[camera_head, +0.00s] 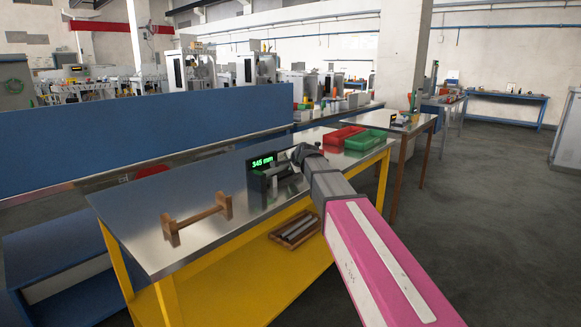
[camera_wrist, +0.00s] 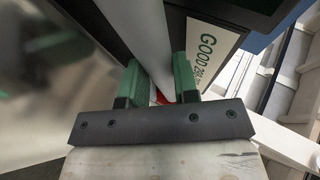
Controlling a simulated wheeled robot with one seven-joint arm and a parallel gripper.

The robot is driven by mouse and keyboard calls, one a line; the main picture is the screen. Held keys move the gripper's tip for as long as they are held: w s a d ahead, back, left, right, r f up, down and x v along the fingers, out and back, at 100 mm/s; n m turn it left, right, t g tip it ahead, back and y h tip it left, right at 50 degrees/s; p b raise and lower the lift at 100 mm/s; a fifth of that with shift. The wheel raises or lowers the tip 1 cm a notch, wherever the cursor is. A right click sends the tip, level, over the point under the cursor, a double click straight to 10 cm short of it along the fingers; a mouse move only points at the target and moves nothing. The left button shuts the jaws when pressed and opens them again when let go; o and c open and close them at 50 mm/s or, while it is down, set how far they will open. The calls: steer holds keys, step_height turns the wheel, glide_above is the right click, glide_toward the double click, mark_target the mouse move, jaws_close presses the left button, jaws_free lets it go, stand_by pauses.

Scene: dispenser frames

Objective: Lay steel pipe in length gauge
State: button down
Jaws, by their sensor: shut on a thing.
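The steel pipe (camera_wrist: 148,38) is a smooth grey tube between the green finger pads of my gripper (camera_wrist: 158,82) in the wrist view. My gripper is shut on it. The length gauge (camera_head: 262,163) stands on the steel-topped table, with a dark display reading "345 mm" in green. My gripper (camera_head: 298,155) is at the gauge's right side in the head view and hides part of it. In the wrist view the pipe runs beside a dark panel with a white "GOOD" label (camera_wrist: 213,50). I cannot tell whether the pipe touches the gauge's rests.
A wooden stand (camera_head: 196,219) is on the table's left front. Red (camera_head: 341,136) and green (camera_head: 365,140) bins sit at the far right end. A tray (camera_head: 284,236) with pipes lies on the yellow lower shelf. The steel top (camera_head: 140,210) is bare around the stand.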

steer(key=shift+f, duration=0.3)
steer(key=shift+f, duration=0.15)
steer(key=c, duration=0.9)
jaws_free()
steer(key=v, duration=1.2)
